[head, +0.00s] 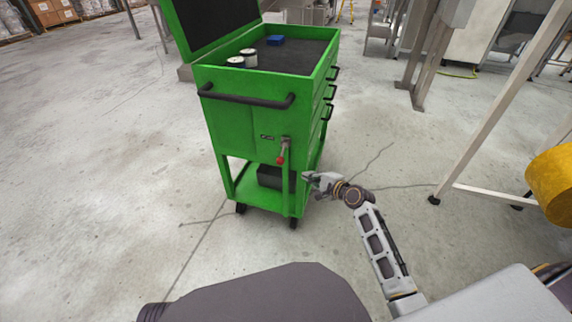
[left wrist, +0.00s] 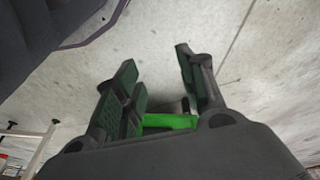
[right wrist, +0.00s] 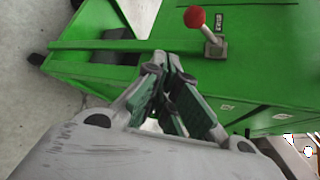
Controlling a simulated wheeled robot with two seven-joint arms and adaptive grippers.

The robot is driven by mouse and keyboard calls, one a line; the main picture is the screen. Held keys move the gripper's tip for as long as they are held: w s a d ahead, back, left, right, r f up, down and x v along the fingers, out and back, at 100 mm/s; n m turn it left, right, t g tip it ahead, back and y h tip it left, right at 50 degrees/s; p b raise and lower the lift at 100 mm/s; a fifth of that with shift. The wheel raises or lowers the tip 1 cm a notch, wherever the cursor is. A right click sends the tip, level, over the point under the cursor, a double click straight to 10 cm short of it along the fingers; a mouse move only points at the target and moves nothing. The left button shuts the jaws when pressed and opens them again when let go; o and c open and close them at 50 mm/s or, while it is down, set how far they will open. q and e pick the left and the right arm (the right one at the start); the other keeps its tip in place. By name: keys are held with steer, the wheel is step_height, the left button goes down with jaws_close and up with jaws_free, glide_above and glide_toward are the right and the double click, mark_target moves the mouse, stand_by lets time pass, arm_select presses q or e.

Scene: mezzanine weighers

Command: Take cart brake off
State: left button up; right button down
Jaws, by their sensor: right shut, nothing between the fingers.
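The green cart (head: 230,110) stands ahead of me, with a black push handle (head: 245,99) across its near end. The brake lever (head: 284,148) is on the near end panel, with its red knob (head: 280,160) hanging down. In the right wrist view the red knob (right wrist: 194,17) and the lever's grey base (right wrist: 214,46) show beyond the fingers. My right gripper (head: 308,179) is shut and empty, right of and below the knob, apart from it. My left gripper (left wrist: 158,75) is open and empty over bare floor in the left wrist view; the head view does not show it.
A white-legged frame (head: 490,110) and a yellow drum (head: 552,185) stand at right. The floor left of the cart is clear.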

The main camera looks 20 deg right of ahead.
mark_target(282, 155)
arm_select(q)
steer(key=shift+w+a+r, duration=0.1)
steer(key=shift+a+r, duration=0.05)
steer(key=shift+r, duration=0.3)
steer(key=shift+w+a+r, duration=0.1)
steer(key=shift+a+r, duration=0.05)
steer(key=shift+r, duration=0.25)
arm_select(e)
steer(key=shift+w+a+r+t, duration=0.15)
steer(key=shift+r, duration=0.3)
steer(key=shift+w+a+r+t, duration=0.1)
steer(key=shift+w+a+r, duration=0.1)
steer(key=shift+r, duration=0.3)
steer(key=shift+w+a+r+t, duration=0.15)
steer(key=shift+r, duration=0.3)
arm_select(q)
steer(key=shift+b, duration=0.3)
arm_select(e)
steer(key=shift+w+f, duration=0.1)
steer(key=shift+w, duration=0.05)
arm_select(q)
steer(key=shift+s+d+r+t+h+b, duration=0.15)
steer(key=shift+d+r+t+b, duration=0.15)
steer(key=shift+r+b, duration=0.35)
steer(key=shift+w+d+r+t+h+b, duration=0.15)
steer(key=shift+d+r+t+b, duration=0.15)
steer(key=shift+b, duration=0.65)
arm_select(e)
steer(key=shift+a+x, duration=0.2)
steer(key=shift+x, duration=4.65)
